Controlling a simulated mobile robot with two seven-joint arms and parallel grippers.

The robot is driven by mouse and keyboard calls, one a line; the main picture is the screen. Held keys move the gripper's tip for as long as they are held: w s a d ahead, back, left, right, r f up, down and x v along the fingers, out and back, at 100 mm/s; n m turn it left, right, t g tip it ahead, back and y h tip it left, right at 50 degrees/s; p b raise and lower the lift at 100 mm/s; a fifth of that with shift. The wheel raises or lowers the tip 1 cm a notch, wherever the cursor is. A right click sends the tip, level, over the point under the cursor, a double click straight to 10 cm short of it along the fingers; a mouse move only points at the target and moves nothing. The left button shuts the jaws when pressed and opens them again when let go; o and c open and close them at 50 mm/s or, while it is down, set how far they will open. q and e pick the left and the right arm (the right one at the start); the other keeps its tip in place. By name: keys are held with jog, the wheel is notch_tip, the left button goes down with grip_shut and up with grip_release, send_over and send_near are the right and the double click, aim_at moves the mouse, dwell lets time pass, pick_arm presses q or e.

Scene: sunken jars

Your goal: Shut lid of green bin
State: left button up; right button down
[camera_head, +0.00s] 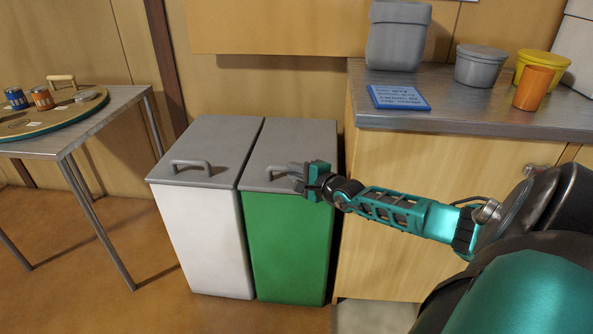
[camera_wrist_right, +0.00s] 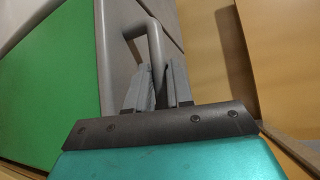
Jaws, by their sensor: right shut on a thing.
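The green bin (camera_head: 287,245) stands between the white bin and the wooden counter. Its grey lid (camera_head: 292,140) lies flat over its top, level with the lid beside it, and no gap shows. My right gripper (camera_head: 297,172) is at the front of this lid, shut on the lid's grey bar handle (camera_head: 272,169). In the right wrist view, the handle (camera_wrist_right: 156,48) runs down to between the fingers of my right gripper (camera_wrist_right: 158,85), and the bin's green front (camera_wrist_right: 50,90) fills the left. The fingers hide part of the handle. My left gripper is not in view.
A white bin (camera_head: 202,235) with a closed grey lid stands close on the left. The counter (camera_head: 460,105) on the right holds tubs, an orange cup (camera_head: 534,88) and a blue-edged sign (camera_head: 398,97). A metal table (camera_head: 75,137) stands at far left; the floor before it is clear.

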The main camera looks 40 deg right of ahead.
jog(key=shift+s+f, duration=0.2)
jog(key=shift+f, duration=0.4)
jog(key=c, duration=1)
grip_release()
jog(key=shift+f, duration=0.1)
jog(key=shift+s+a+r+p, duration=0.1)
jog(key=shift+s+r+p, duration=0.15)
jog(key=shift+s+p, duration=0.3)
jog(key=p+v, duration=0.1)
jog(key=v, duration=0.3)
jog(key=p+v, duration=0.2)
jog(key=v, duration=0.1)
jog(key=p+v, duration=0.2)
jog(key=v, duration=0.2)
jog(key=shift+s+r, duration=0.25)
jog(key=shift+r, duration=0.15)
